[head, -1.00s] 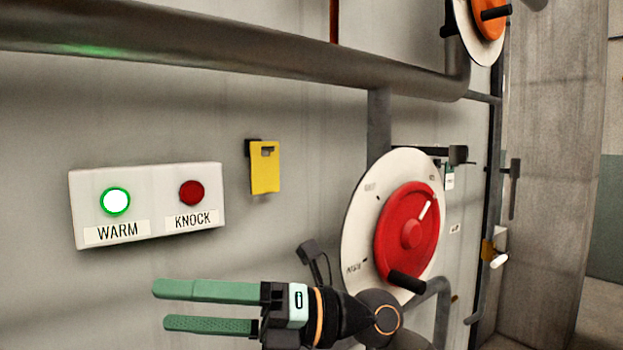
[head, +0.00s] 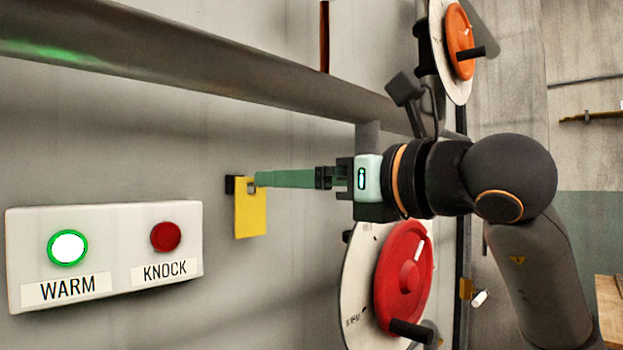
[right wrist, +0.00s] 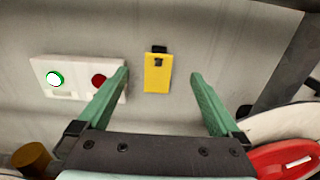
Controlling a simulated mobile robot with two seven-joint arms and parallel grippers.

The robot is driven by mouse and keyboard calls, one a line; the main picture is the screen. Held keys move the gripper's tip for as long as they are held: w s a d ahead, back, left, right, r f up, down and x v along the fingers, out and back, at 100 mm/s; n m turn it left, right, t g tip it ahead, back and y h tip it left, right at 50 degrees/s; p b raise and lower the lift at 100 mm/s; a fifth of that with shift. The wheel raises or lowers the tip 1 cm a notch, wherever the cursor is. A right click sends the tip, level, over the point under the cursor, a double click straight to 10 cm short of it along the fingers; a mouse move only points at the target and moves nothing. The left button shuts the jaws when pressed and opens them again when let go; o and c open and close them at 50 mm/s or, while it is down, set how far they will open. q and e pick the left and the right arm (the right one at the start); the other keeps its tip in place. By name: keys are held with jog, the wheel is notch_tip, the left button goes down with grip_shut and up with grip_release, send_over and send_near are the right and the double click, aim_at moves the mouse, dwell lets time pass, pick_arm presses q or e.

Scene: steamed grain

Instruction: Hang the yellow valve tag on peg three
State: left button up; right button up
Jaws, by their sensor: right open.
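The yellow valve tag (head: 251,212) hangs flat against the grey wall from a small dark peg (head: 230,184), right of the white button panel. My right gripper (head: 258,180) comes in from the right with its green fingers pointing at the tag's top. In the head view one finger hides the other, and the tips overlap the tag's upper right corner. In the right wrist view the tag (right wrist: 158,73) lies between the two spread fingers, which are open and empty. I cannot tell how deep the tips are. My left gripper is not in view.
The white panel (head: 105,212) has a lit WARM button and a red KNOCK button. A thick pipe (head: 200,78) runs above the tag. A red valve wheel (head: 405,280) sits below my right arm, and an orange wheel (head: 459,40) is at the upper right.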

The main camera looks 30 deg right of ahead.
aim_at(252, 179)
jog(key=p+x, duration=0.2)
jog(key=x, duration=0.7)
jog(key=shift+w+a, duration=0.1)
jog(key=shift+p+x, duration=0.35)
jog(key=shift+x, duration=0.4)
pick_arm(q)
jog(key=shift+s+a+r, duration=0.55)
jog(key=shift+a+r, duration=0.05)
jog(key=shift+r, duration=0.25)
pick_arm(e)
jog(key=shift+f, duration=0.1)
jog(key=c, duration=1.3)
jog(key=o, duration=1.3)
jog(key=c, duration=1.5)
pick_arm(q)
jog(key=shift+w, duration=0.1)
pick_arm(e)
jog(key=shift+r, duration=0.2)
